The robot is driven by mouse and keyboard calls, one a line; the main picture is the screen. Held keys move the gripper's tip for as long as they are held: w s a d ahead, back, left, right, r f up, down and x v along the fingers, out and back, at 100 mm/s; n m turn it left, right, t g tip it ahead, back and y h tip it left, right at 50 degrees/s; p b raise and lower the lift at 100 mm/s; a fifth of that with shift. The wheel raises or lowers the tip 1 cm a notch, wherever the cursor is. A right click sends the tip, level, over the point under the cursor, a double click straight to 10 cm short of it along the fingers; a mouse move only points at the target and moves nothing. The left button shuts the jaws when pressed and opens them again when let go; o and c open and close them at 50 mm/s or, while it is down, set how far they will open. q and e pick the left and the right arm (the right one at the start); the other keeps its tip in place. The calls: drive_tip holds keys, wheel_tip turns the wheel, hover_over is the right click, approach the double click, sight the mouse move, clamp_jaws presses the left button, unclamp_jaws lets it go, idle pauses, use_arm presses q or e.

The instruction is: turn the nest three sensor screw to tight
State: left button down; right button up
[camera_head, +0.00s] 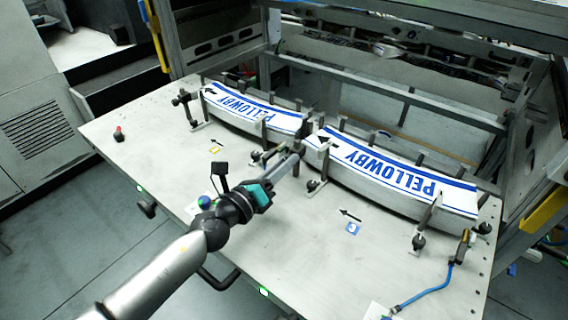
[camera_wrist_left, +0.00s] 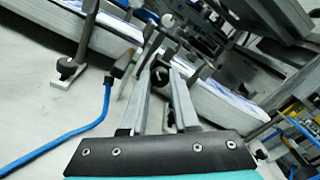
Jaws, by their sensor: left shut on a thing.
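My left gripper (camera_head: 298,150) reaches across the table to the gap between the two label stacks. In the left wrist view its two grey fingers (camera_wrist_left: 160,78) are shut on a small dark screw knob (camera_wrist_left: 161,74), which shows between the tips. In the head view the gripper hides that knob. I cannot read a nest number there, or how tight the screw is. The left label stack (camera_head: 250,110) and the right label stack (camera_head: 400,180) carry blue "PELLOWBY" lettering and stand between upright posts. My right gripper is not in view.
Dark clamp knobs stand along the front of the stacks, one at the right (camera_head: 418,242). A blue cable (camera_head: 428,292) runs to a sensor (camera_head: 463,246) at the table's right. The front tabletop (camera_head: 310,255) is mostly clear.

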use_arm(q)
drive_tip(key=m, duration=0.2)
drive_tip(key=shift+w+r+m, duration=0.1)
drive_tip(key=shift+m, duration=2.6)
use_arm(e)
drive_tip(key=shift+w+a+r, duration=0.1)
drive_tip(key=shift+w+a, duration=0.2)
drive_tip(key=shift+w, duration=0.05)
use_arm(q)
drive_tip(key=c, duration=0.7)
unclamp_jaws()
drive_tip(key=shift+o, duration=0.2)
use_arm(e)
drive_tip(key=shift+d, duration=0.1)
